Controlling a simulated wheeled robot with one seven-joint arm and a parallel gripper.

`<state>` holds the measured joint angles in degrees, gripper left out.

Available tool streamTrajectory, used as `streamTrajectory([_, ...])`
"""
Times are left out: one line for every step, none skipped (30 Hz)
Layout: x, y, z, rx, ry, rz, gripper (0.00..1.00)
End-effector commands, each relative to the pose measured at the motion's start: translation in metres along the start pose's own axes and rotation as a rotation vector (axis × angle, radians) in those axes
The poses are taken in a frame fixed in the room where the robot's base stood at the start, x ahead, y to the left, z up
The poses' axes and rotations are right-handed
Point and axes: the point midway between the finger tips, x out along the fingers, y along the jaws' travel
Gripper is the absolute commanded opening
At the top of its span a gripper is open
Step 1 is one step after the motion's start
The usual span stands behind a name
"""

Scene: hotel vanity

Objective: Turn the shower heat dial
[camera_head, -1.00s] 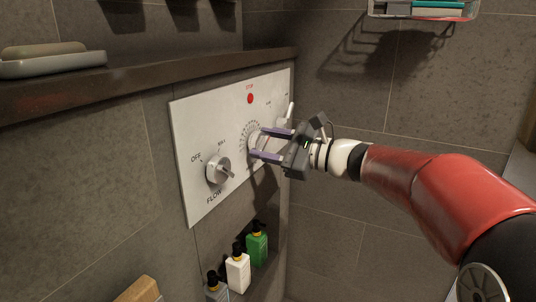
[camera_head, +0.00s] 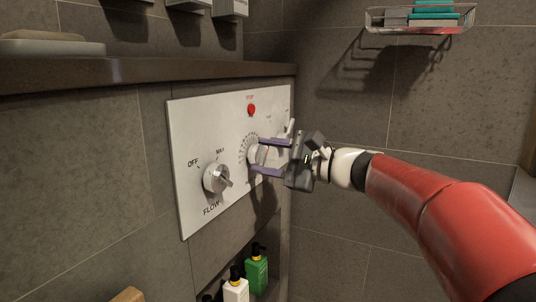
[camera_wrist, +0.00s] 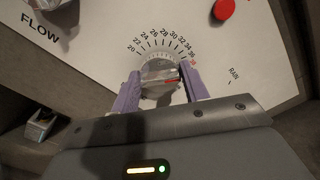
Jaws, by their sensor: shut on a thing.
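The heat dial is a round metal knob on the white control panel (camera_head: 187,125), ringed by a printed scale of numbers from 20 upward. In the wrist view the heat dial (camera_wrist: 160,74) sits between my two purple fingers, with a red mark on its right part. In the head view my gripper (camera_head: 262,157) reaches the panel from the right, its fingers one above the other around the dial (camera_head: 257,152). My gripper is shut on the dial. The fingers hide part of the dial's sides.
The flow knob (camera_head: 216,178) is left of the heat dial, and a red button (camera_head: 251,110) is above it. A lever (camera_head: 290,129) is at the panel's right. Bottles, including a green one (camera_head: 256,272), stand below. A dark ledge (camera_head: 130,70) runs above.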

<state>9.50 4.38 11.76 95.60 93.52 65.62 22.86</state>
Motion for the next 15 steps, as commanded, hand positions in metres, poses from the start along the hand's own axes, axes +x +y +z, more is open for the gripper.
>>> streamTrajectory([-0.0011,-0.0039,0.0000,-0.002,0.004,-0.009,0.22])
streamTrajectory([-0.0011,-0.0039,0.0000,-0.002,0.004,-0.009,0.22])
streamTrajectory([-0.0011,-0.0040,-0.0001,-0.001,0.004,-0.009,0.22])
streamTrajectory([-0.0012,-0.0041,-0.0001,-0.001,0.004,-0.010,0.22])
streamTrajectory([-0.0012,-0.0041,-0.0001,-0.001,0.004,-0.010,0.22])
streamTrajectory([-0.0012,-0.0042,0.0000,-0.001,0.004,-0.010,0.49])
streamTrajectory([-0.0012,-0.0041,-0.0001,-0.001,0.004,-0.010,0.53])
streamTrajectory([-0.0011,-0.0039,-0.0001,-0.001,0.004,-0.009,0.56])
streamTrajectory([-0.0010,-0.0035,-0.0001,0.000,0.004,-0.008,0.62])
streamTrajectory([-0.0009,-0.0033,-0.0001,0.000,0.003,-0.008,0.66])
streamTrajectory([-0.0009,-0.0030,-0.0001,0.000,0.003,-0.007,0.66])
streamTrajectory([-0.0008,-0.0027,-0.0001,0.000,0.003,-0.006,0.66])
streamTrajectory([-0.0007,-0.0025,0.0000,0.000,0.002,-0.006,0.66])
streamTrajectory([-0.0006,-0.0023,-0.0001,0.000,0.002,-0.006,0.66])
streamTrajectory([-0.0005,-0.0021,0.0000,0.001,0.002,-0.005,0.66])
